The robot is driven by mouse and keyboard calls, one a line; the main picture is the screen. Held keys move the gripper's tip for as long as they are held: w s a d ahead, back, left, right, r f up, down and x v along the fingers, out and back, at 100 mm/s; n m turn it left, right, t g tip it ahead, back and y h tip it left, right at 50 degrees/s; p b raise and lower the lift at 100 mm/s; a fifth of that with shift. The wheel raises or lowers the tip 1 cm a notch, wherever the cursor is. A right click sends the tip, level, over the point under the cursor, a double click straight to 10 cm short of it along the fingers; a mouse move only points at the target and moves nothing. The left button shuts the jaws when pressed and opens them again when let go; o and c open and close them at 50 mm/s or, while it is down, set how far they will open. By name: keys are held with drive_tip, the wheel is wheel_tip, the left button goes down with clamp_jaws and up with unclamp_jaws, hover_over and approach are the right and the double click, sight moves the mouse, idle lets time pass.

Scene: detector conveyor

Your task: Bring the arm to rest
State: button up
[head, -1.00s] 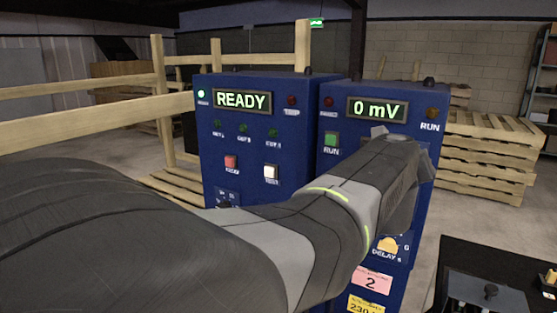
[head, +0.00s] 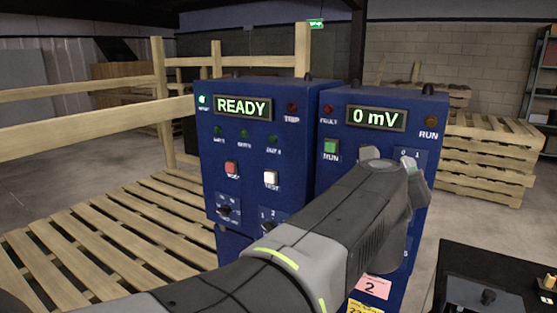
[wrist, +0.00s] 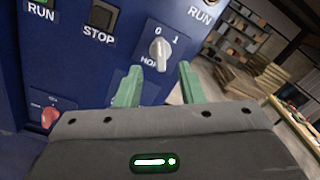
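My arm reaches from the bottom of the head view up to the right-hand blue cabinet (head: 340,185). My gripper (wrist: 160,85) shows in the wrist view with two pale green fingers apart and nothing between them. Just beyond the fingertips is a grey rotary switch (wrist: 158,53) marked 0 and 1 on the cabinet face. The fingers do not appear to be around it. In the head view the wrist covers part of the panel beside that switch. The right cabinet's display (head: 376,118) reads 0 mV.
The left blue cabinet (head: 207,160) shows READY on its display (head: 243,107). Wooden rails and a pallet (head: 90,240) lie to the left. Stacked pallets (head: 485,165) stand at the right back. A black table (head: 470,255) with a small control box is at the lower right.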

sight(408, 166)
drive_tip(key=p+v, duration=0.4)
drive_tip(key=v, duration=0.3)
drive_tip(key=b+x, duration=0.6)
drive_tip(key=x, duration=0.7)
drive_tip(key=shift+w+d+f, duration=0.1)
drive_tip(key=shift+w+f, duration=0.05)
drive_tip(key=shift+w, duration=0.1)
drive_tip(key=shift+w+d+r+m, duration=0.1)
drive_tip(key=shift+d+r+m, duration=0.1)
drive_tip(key=shift+m, duration=0.2)
drive_tip(key=shift+a+r+m+p, duration=0.15)
drive_tip(key=shift+m+p, duration=0.25)
drive_tip(key=shift+m, duration=0.5)
drive_tip(key=m+p, duration=0.2)
drive_tip(key=m, duration=0.3)
drive_tip(key=shift+m+p, duration=0.55)
drive_tip(key=shift+m, duration=0.25)
